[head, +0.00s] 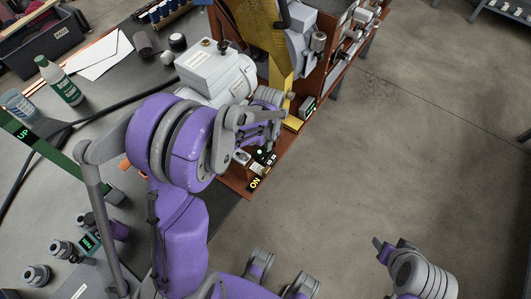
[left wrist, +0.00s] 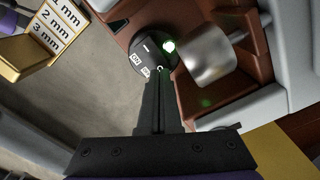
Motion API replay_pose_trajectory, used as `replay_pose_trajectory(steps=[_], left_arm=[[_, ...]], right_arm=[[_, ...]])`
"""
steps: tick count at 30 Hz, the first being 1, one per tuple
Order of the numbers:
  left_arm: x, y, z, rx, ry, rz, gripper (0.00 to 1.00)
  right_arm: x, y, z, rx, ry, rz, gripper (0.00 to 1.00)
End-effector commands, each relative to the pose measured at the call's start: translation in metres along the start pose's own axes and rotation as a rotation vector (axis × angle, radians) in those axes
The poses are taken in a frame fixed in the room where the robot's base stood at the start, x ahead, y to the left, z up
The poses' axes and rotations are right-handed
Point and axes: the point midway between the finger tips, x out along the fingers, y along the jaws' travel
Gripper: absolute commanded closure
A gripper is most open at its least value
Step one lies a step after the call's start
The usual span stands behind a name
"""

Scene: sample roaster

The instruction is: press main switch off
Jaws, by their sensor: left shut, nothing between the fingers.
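The main switch shows in the left wrist view as a dark round plate (left wrist: 147,45) with a lit green lamp and small white labels, one reading ON. In the head view a yellow ON label (head: 255,183) marks the small panel at the roaster's base, partly hidden by my arm. My left gripper (left wrist: 160,72) is shut and empty, its fingertips over the near edge of the plate; I cannot tell if they touch it. It also shows in the head view (head: 272,138), above the panel. My right gripper (head: 383,249) is low at the right, over the floor, far from the switch.
A metal cylinder (left wrist: 208,55) stands close beside the switch. A stepped block marked in mm (left wrist: 50,28) is at the upper left of the wrist view. A grey motor housing (head: 215,75) stands behind my left arm. The floor (head: 430,140) at the right is clear.

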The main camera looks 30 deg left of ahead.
Motion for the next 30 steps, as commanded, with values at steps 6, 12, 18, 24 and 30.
replay_pose_trajectory(steps=[6, 12, 18, 24, 30], left_arm=[[0.0000, 0.0000, 0.0000, 0.000, 0.000, 0.000, 1.00], [0.0000, 0.0000, 0.0000, 0.000, 0.000, 0.000, 1.00], [0.0003, 0.0000, 0.0000, 0.000, 0.000, 0.000, 1.00], [0.0028, 0.0001, 0.0001, 0.000, 0.000, 0.000, 1.00], [0.0060, 0.0001, 0.0001, 0.000, 0.000, 0.000, 1.00]], right_arm=[[0.0000, 0.0000, 0.0000, 0.000, 0.000, 0.000, 0.45], [0.0000, 0.0000, 0.0000, 0.000, 0.000, 0.000, 0.45], [0.0002, 0.0000, 0.0002, 0.000, 0.000, 0.000, 0.45], [0.0020, 0.0000, 0.0015, 0.000, -0.001, 0.000, 0.45], [0.0043, 0.0000, 0.0031, 0.000, -0.002, 0.000, 0.45]])
